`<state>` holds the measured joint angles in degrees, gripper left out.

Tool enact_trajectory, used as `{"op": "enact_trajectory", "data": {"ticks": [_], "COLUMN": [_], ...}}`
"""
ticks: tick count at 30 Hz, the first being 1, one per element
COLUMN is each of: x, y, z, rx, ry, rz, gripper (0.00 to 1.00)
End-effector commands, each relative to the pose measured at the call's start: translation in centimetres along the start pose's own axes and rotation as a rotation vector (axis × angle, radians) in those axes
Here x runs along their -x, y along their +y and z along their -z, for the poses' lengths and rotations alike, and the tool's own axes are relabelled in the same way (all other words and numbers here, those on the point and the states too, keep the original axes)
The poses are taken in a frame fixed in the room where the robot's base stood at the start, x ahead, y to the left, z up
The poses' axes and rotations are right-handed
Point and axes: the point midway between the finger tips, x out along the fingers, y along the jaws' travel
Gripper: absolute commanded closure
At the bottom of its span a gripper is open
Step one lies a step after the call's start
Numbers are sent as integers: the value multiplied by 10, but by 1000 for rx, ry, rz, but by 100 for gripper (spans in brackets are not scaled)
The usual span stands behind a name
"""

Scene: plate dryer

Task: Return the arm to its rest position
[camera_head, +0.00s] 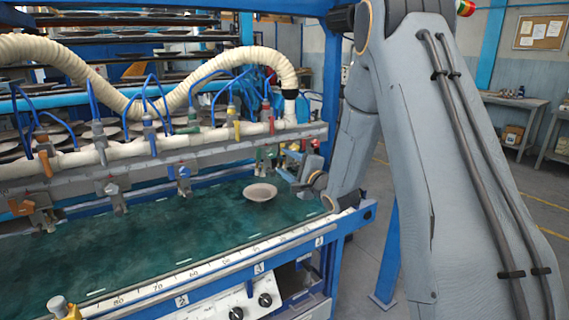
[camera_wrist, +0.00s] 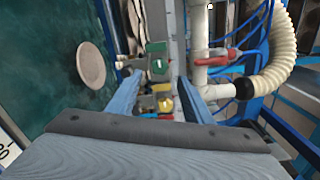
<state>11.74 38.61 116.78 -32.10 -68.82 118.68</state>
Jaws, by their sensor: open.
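My gripper (camera_wrist: 160,76) is open in the wrist view, its two fingers spread apart with nothing held between them. Past the fingertips are a green-marked fitting (camera_wrist: 157,64) and a yellow fitting (camera_wrist: 163,100). A pale round plate (camera_head: 260,192) lies on the green bed (camera_head: 215,228) of the dryer in the head view. It also shows in the wrist view (camera_wrist: 91,65), left of the fingers and apart from them. In the head view my arm comes down on the right and its wrist reaches over the bed's right end, right of the plate; the fingers are hard to make out there.
A grey beam with valves (camera_head: 160,158) and blue hoses runs above the bed. A cream corrugated hose (camera_head: 215,62) loops over it, close to my gripper in the wrist view. Racks with plates stand behind. Open floor (camera_head: 540,215) lies to the right.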

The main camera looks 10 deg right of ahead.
Motion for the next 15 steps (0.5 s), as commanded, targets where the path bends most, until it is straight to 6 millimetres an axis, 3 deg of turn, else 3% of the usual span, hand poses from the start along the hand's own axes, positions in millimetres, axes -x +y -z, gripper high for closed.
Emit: {"op": "enact_trajectory", "data": {"ticks": [6,10,15], "x": [1,9,45], "y": [1,10,37], "z": [0,1,1], "rx": [20,149,464], "ry": [11,73,167], "rz": [-13,-99,-365], "gripper": [54,54,54]}}
